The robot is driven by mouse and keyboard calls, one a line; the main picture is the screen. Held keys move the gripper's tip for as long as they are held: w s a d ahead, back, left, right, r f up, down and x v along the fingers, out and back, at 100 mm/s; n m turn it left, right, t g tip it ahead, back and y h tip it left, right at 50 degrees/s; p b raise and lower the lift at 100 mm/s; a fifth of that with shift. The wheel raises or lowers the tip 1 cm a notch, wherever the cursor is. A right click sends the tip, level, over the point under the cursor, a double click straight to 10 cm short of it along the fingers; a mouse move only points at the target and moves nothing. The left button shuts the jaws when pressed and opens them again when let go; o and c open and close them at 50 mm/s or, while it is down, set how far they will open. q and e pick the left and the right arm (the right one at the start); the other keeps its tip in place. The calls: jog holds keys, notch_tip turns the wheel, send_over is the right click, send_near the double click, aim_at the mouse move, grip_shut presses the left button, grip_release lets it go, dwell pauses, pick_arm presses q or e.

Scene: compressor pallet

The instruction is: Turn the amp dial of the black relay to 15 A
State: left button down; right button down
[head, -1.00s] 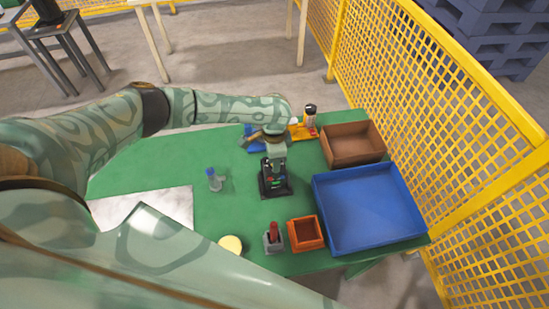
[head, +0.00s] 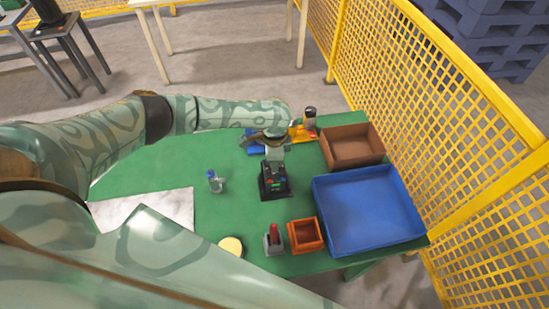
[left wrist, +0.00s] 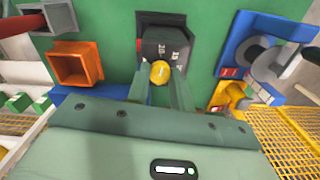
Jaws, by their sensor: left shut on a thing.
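The black relay (head: 274,191) stands on the green table in the middle of the head view. In the left wrist view, the relay (left wrist: 166,47) has a dark face with small pale numbers and a yellow dial (left wrist: 160,73). I cannot read surely which number the dial is at. My left gripper (left wrist: 160,84) is shut on the yellow dial, one finger on each side. In the head view my left gripper (head: 274,160) comes down over the relay's far end and hides the dial. My right gripper is not in view.
A blue tray (head: 319,215), a brown box (head: 352,162) and an orange bin (head: 304,236) stand to the right. A grey block with a red handle (head: 273,240), a yellow disc (head: 231,246) and a blue-capped bottle (head: 214,181) are nearby. A yellow mesh fence (head: 440,110) stands beyond.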

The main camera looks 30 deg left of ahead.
pick_arm(q)
jog(key=m+p, duration=0.1)
jog(key=m, duration=0.2)
jog(key=shift+r, duration=0.1)
jog(key=shift+m, duration=2.1)
jog(key=c, duration=1.2)
grip_release()
notch_tip(320, 180, up, 16)
jog(key=p, duration=0.4)
jog(key=shift+r+p, duration=0.15)
jog(key=shift+p, duration=0.15)
